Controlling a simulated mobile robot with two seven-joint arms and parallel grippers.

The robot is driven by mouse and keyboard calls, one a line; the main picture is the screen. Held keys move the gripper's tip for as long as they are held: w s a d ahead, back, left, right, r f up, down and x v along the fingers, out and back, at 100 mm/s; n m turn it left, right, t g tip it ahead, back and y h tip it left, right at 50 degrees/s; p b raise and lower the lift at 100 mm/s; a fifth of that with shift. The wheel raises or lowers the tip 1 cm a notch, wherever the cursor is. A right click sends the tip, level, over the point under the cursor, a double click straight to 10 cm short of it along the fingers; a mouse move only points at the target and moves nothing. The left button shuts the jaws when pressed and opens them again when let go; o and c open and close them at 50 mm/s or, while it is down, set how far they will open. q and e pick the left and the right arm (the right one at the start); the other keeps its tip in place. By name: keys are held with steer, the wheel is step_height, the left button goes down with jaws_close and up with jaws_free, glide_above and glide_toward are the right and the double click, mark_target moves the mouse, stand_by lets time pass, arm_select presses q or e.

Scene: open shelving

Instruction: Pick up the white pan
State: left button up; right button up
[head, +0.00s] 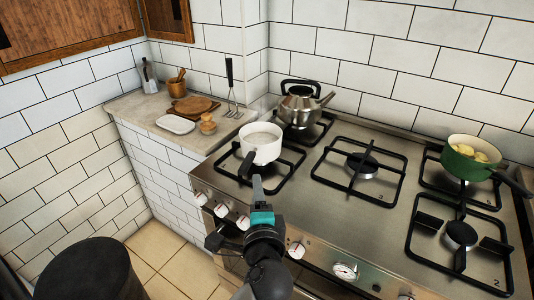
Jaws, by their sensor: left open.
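The white pan (264,146) stands upright on the front-left burner grate of the stove. My left gripper (257,182), dark with a teal part, is open and empty just in front of the pan, close to the handle's end. Whether a finger touches the handle I cannot tell. My right gripper is not in view.
A metal kettle (302,106) stands behind the pan. A green pot (469,158) with yellow food stands at the right. The middle burner (361,166) is empty. Knobs (243,222) line the stove's front. A counter (150,110) with boards lies left.

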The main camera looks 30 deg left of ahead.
arm_select(q)
glide_toward(250, 157)
steer(key=w+a+f, duration=0.2)
steer(key=w, duration=0.2)
steer(key=shift+w+a+b, duration=0.45)
steer(key=shift+b, duration=0.1)
steer(key=shift+b+x, duration=0.35)
steer(key=shift+x, duration=1.95)
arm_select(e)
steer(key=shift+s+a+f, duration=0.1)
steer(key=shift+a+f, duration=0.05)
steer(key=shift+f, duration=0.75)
arm_select(q)
steer(key=shift+s+a+r, duration=0.15)
steer(key=shift+c, duration=0.4)
jaws_close()
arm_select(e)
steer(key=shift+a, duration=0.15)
arm_select(q)
steer(key=shift+r, duration=0.2)
